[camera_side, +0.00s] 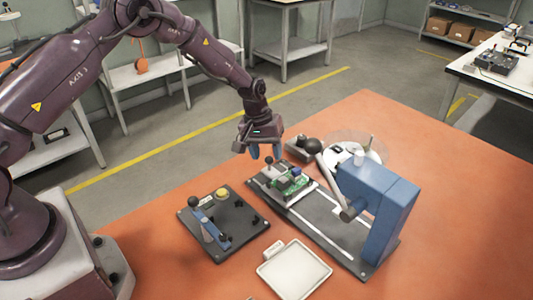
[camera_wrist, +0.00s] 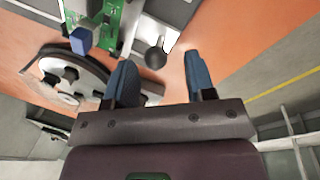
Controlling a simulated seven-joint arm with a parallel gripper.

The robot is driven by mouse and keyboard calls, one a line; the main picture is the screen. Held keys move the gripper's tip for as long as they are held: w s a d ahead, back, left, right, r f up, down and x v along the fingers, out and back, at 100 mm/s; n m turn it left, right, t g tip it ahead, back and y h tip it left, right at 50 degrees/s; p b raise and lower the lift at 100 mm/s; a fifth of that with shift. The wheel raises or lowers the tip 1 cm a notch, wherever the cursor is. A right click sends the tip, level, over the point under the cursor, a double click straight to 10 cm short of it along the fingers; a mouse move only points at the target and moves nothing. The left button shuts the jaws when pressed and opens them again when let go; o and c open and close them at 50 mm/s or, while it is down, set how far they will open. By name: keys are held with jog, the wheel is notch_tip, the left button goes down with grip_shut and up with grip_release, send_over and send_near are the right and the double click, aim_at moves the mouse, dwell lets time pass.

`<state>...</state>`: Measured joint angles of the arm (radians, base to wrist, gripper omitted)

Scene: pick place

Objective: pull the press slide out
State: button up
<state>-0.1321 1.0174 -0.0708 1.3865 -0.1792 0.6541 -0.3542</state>
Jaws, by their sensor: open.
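The press (camera_side: 392,205) is a blue column on a dark base plate with white rails. Its slide carries a green circuit board (camera_side: 291,182), also in the wrist view (camera_wrist: 108,30). A dark ball knob (camera_side: 267,160) stands at the slide's end nearest my gripper. My gripper (camera_side: 266,156) is open and empty close to this knob, its blue fingers pointing down. In the wrist view the knob (camera_wrist: 155,58) shows between the fingertips (camera_wrist: 161,60), nearer the left finger. I cannot tell whether they are level with it.
The press lever's black ball (camera_side: 313,146) stands up right of my gripper. A round fixture (camera_wrist: 68,82) is close at left in the wrist view. A dark panel with a handle (camera_side: 222,222) and a white tray (camera_side: 294,272) lie in front on the orange table.

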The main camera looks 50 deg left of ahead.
notch_tip(320, 180, up, 12)
jog(key=s+a, duration=0.1)
jog(key=a, duration=0.1)
jog(key=shift+s+f, duration=0.15)
jog(key=s+d+r+m+t, duration=0.1)
jog(key=s+r+m, duration=0.1)
jog(key=s+r, duration=0.4)
jog(key=s+d+r+m+t+y, duration=0.1)
jog(key=s+r, duration=0.5)
jog(key=s, duration=0.8)
jog(key=s+d+r+m+t, duration=0.1)
jog(key=s+r+m+t, duration=0.1)
jog(key=s+r, duration=0.4)
jog(key=s+m, duration=0.1)
jog(key=s, duration=0.3)
jog(key=shift+d+m+y, duration=0.25)
jog(key=shift+m+y, duration=0.15)
